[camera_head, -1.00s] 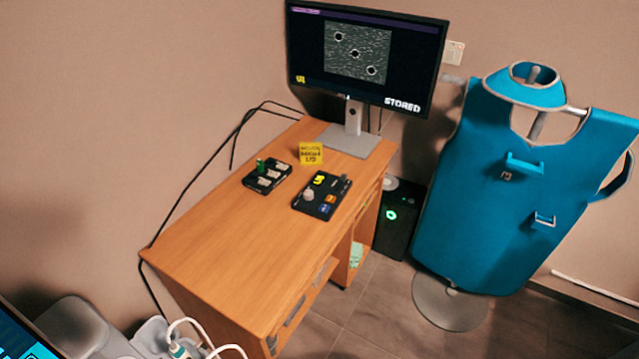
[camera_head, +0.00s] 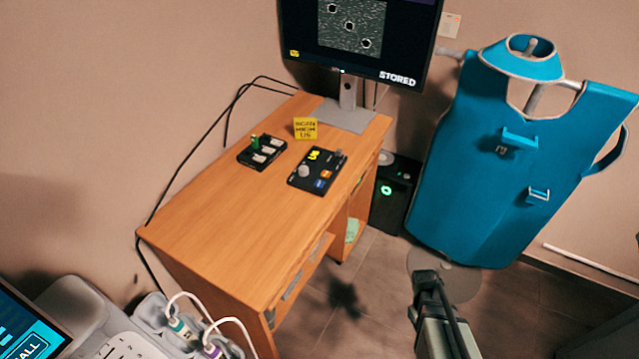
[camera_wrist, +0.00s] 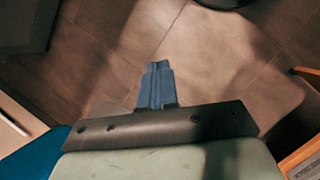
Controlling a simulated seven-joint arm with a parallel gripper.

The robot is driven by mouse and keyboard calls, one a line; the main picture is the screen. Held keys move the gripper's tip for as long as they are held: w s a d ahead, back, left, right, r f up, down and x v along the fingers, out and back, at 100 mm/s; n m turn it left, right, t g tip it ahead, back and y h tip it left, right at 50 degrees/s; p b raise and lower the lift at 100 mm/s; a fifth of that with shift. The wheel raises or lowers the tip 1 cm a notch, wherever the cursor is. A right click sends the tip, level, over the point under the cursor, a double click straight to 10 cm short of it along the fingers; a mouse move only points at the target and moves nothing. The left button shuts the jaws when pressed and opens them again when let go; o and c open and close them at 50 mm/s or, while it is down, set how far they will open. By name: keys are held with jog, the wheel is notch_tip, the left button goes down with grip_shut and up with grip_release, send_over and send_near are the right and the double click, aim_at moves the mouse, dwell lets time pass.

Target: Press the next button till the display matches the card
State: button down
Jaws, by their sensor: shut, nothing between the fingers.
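A black control panel (camera_head: 330,160) lies on the desk, with a grey knob (camera_head: 304,171), a yellow-lit readout (camera_head: 314,155), an orange button (camera_head: 326,174) and a blue button (camera_head: 320,184). The button labels are too small to read. A yellow card (camera_head: 305,129) with dark lettering, not clearly legible, stands behind the panel. The monitor (camera_head: 409,60) shows a grey speckled picture with three dark spots and the word STORED; its top is cut off. My gripper (camera_head: 425,277) is shut and empty, right of the desk above the floor. Its fingers (camera_wrist: 157,72) show over floor tiles in the wrist view.
A black box with a green-topped piece (camera_head: 262,152) lies left of the panel. The front of the wooden desk (camera_head: 220,220) is clear. A blue apron on a stand (camera_head: 520,180) is at the right. A console with white cables (camera_head: 190,325) is at lower left.

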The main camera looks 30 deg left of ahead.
jog(key=w+a+r+n+t+h, duration=0.1)
jog(key=w+a+r+n+t, duration=0.3)
jog(key=w+a+r, duration=0.7)
notch_tip(320, 180, up, 32)
jog(key=n+t+y, duration=0.1)
jog(key=n+t, duration=0.6)
jog(key=n, duration=0.3)
send_over(317, 185)
jog(key=shift+r, duration=0.2)
jog(key=shift+f, duration=4.45)
jog(key=shift+f, duration=0.15)
jog(key=shift+f, duration=0.25)
